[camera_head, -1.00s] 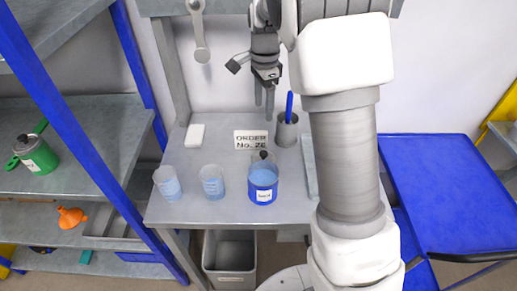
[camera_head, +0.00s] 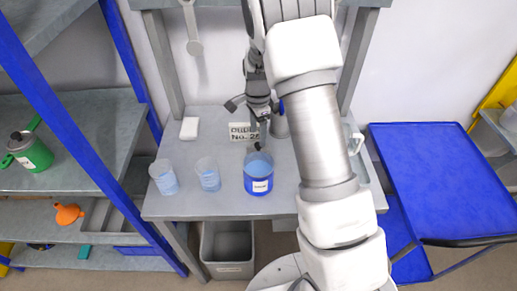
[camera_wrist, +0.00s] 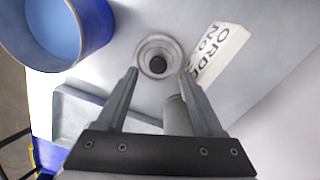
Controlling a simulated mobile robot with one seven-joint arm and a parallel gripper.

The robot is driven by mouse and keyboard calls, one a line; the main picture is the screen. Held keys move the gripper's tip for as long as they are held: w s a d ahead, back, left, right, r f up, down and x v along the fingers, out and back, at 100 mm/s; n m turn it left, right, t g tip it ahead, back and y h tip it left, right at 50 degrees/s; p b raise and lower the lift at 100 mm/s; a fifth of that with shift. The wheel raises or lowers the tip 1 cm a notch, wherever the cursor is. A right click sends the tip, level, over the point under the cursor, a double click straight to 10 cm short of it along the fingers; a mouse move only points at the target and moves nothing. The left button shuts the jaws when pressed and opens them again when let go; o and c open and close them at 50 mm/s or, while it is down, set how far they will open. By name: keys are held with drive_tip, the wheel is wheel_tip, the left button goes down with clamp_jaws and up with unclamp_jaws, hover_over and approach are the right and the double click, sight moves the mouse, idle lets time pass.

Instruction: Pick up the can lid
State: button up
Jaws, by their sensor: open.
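The can lid (camera_wrist: 144,57) is a small grey round piece with a dark knob. It lies on the workbench (camera_head: 215,130) behind the open blue can (camera_head: 258,184), apart from it; in the head view only its dark knob (camera_head: 257,147) shows clearly. The can, holding blue liquid, is also at upper left in the wrist view (camera_wrist: 92,25). My gripper (camera_head: 260,130) is open and points down above the lid. In the wrist view its two fingers (camera_wrist: 157,72) stand on either side of the lid, with nothing between them touching it.
An order sign (camera_head: 240,131) stands right beside the lid. A grey cup (camera_head: 281,127) is close to the gripper. Two glass beakers (camera_head: 164,181) (camera_head: 208,178) stand left of the can. A white block (camera_head: 189,128) lies at the back left. A blue cart (camera_head: 440,180) is at right.

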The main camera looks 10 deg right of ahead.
sight(258, 144)
wheel_tip(258, 144, down, 4)
drive_tip(key=shift+s, duration=0.15)
clamp_jaws()
idle(0.3)
